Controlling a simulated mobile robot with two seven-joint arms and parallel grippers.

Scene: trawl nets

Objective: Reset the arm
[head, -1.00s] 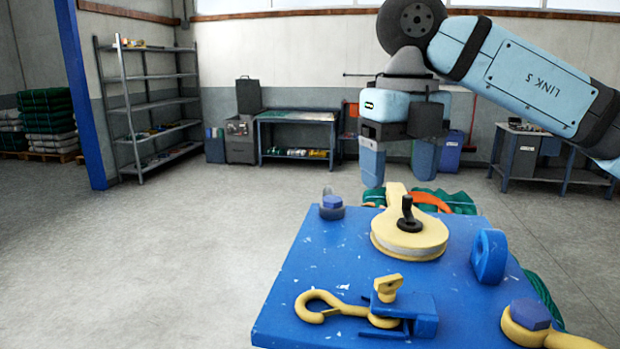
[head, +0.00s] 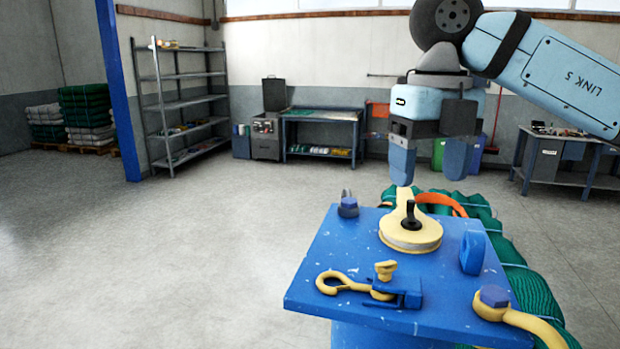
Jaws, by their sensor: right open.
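My right gripper (head: 428,169) hangs from the right arm (head: 545,75) at the upper right of the head view. Its two blue fingers are apart, point down and have nothing between them. It appears above and beyond the far edge of a blue metal plate (head: 350,250). A cream pulley block (head: 408,235) with a dark pin lies on the plate, below the gripper in the picture. My left gripper is not in view.
A cream hook (head: 340,283) lies at the plate's front, and blue lugs (head: 472,252) stand on it. Green netting (head: 525,285) lies behind and right. Shelving (head: 185,100) and workbenches (head: 325,117) line the back wall. Floor at left is clear.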

